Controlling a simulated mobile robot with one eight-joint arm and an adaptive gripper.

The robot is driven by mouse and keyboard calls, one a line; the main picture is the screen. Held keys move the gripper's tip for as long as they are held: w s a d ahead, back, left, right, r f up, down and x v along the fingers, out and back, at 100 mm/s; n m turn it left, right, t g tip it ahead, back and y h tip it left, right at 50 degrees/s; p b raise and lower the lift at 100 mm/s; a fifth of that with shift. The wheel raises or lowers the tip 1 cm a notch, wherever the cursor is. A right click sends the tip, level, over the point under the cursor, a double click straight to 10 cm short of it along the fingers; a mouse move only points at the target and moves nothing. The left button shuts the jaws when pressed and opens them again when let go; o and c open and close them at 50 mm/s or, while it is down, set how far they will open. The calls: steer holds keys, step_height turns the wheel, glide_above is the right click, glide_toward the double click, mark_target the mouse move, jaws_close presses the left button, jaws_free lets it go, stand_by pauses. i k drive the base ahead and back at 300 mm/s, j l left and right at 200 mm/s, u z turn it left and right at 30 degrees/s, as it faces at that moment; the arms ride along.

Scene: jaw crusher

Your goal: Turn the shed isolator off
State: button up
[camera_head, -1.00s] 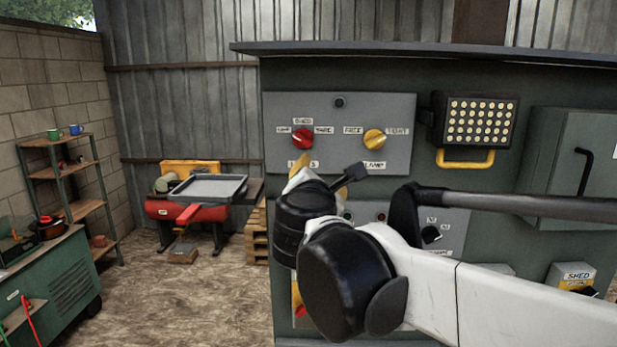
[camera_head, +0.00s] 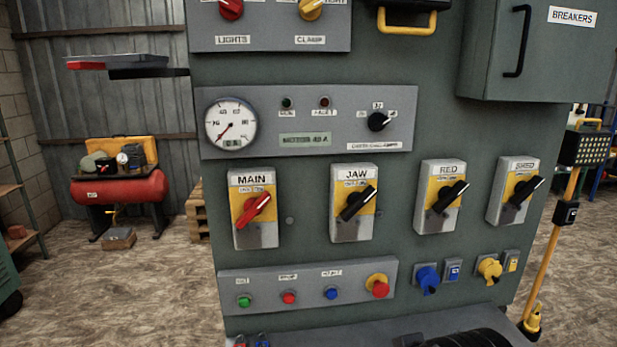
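The shed isolator (camera_head: 507,208) is the far right of a row of isolator switches on the green cabinet. It is a grey box with a yellow plate, labelled SHED at its top. Its black handle (camera_head: 526,189) is tilted, with its upper end to the right. The small position lettering is too blurred to read. My gripper is not in view, so its opening and its distance from the handle do not show. Nothing covers the shed isolator.
Left of it are the RED (camera_head: 436,221), JAW (camera_head: 350,229) and MAIN (camera_head: 255,235) isolators, with tilted handles. Blue (camera_head: 428,279) and yellow (camera_head: 489,270) sockets sit below. A breaker box (camera_head: 530,85) projects above. A yellow post (camera_head: 548,245) stands to the right.

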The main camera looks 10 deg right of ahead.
mark_target(523, 189)
steer(key=z, duration=1.35)
